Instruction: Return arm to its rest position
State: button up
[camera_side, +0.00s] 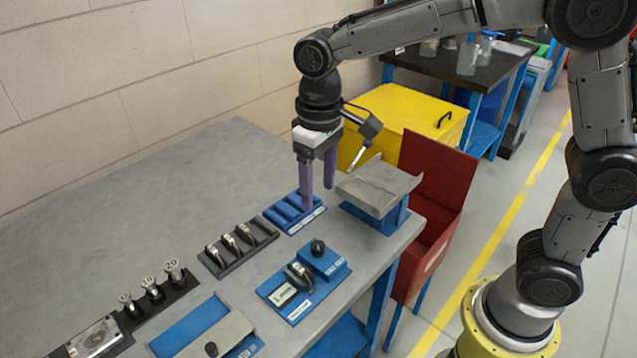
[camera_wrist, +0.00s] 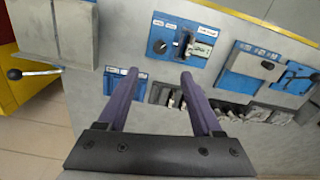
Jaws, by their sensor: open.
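My gripper (camera_side: 319,184) hangs pointing down over the far right part of the grey table (camera_side: 80,212), above the blue slotted tray (camera_side: 291,211). Its two purple fingers are apart with nothing between them. In the wrist view, my gripper (camera_wrist: 158,77) shows both fingers spread, with the blue tray (camera_wrist: 112,79) partly hidden behind the left finger. I cannot tell in the side view how far the fingertips are above the tray.
A black rack (camera_side: 238,252) with several metal parts stands left of the blue tray. A blue fixture (camera_side: 304,284) is in front. A grey plate on a blue stand (camera_side: 379,186) is close on the right. A red bin (camera_side: 433,205) and yellow box (camera_side: 405,112) stand beyond the table.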

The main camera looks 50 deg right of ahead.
jog(key=s+d+r+m+t, duration=0.2)
jog(key=s+d+r+t, duration=0.1)
jog(key=s+d+r, duration=0.55)
jog(key=s+d+f+t, duration=0.1)
jog(key=s+f, duration=0.1)
jog(key=s, duration=0.3)
jog(key=s+d+f+t, duration=0.1)
jog(key=s+d+f, duration=0.1)
jog(key=s, duration=0.3)
jog(key=shift+s+d+f+t, duration=0.25)
jog(key=shift+s+f+t, duration=0.05)
